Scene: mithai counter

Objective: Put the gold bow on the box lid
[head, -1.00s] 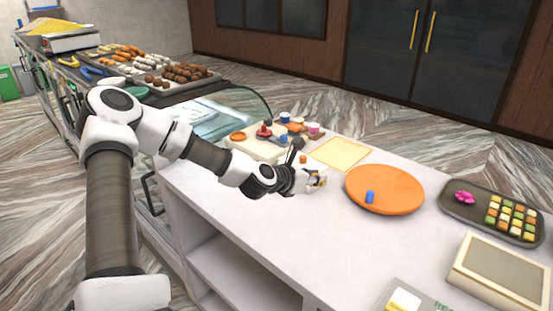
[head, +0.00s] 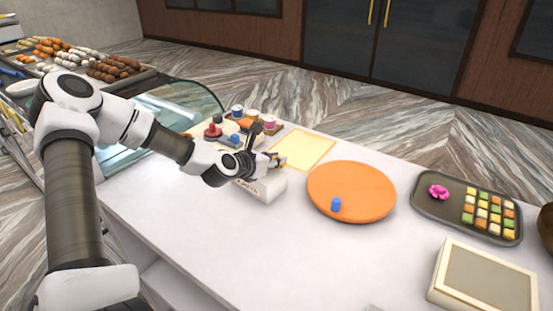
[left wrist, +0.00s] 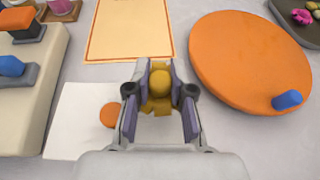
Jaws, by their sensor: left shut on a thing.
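My left gripper (head: 281,160) is shut on the gold bow (left wrist: 160,88). In the left wrist view the bow shows between the two fingers. In the head view the bow is mostly hidden by the fingers. A small white box (head: 263,189) with dark lettering stands on the counter just below the gripper. In the left wrist view its white top (left wrist: 78,125) bears an orange disc (left wrist: 109,115). A cream box (head: 484,281) with a grey-beige top is at the lower right; I cannot tell which top is the lid. My right gripper is out of view.
An orange round board (head: 350,185) with a blue piece (head: 336,204) lies right of the gripper. A yellow sheet (head: 303,149) lies behind it. A dark tray (head: 440,210) holds a pink flower and sweets. The front middle of the white counter (head: 310,260) is clear.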

